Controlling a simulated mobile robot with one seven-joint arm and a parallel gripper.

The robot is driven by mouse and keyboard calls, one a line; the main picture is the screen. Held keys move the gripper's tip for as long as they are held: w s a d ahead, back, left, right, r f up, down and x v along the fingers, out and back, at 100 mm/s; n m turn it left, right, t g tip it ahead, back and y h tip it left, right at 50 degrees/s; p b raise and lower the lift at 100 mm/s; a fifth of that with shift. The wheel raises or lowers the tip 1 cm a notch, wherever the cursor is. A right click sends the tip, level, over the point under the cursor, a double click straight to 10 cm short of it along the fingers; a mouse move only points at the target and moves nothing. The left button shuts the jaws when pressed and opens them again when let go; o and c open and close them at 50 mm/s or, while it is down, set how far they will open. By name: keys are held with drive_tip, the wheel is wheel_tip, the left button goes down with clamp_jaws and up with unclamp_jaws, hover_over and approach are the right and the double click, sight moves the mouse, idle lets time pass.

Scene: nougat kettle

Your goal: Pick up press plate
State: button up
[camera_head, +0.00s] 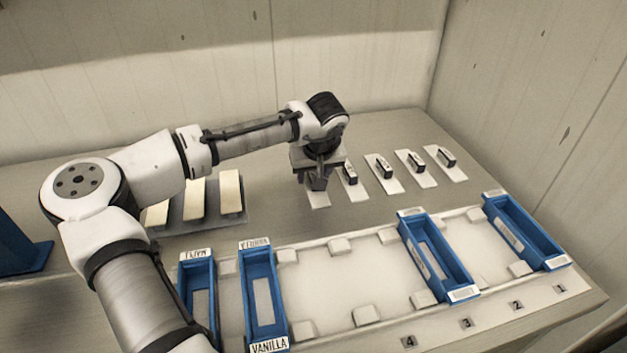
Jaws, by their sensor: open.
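Several press plates, thin pale plates with dark upright handles, lie in a row on the back right of the table. Clear ones include one press plate (388,184), another (418,179) and the farthest right (457,174). My gripper (317,184) points down over the leftmost press plate (318,201). It is open, with its dark fingers at that plate's handle. The handle is mostly hidden by the fingers, and I cannot tell whether they touch it.
A pale tray (385,268) with raised blocks along its edges fills the front. Blue moulds stand on it, one labelled VANILLA (265,295), another at centre right (448,290), another far right (556,265). Cream bars (197,200) lie at left. Walls close off the back and right.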

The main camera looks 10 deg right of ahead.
clamp_jaws()
idle(0.4)
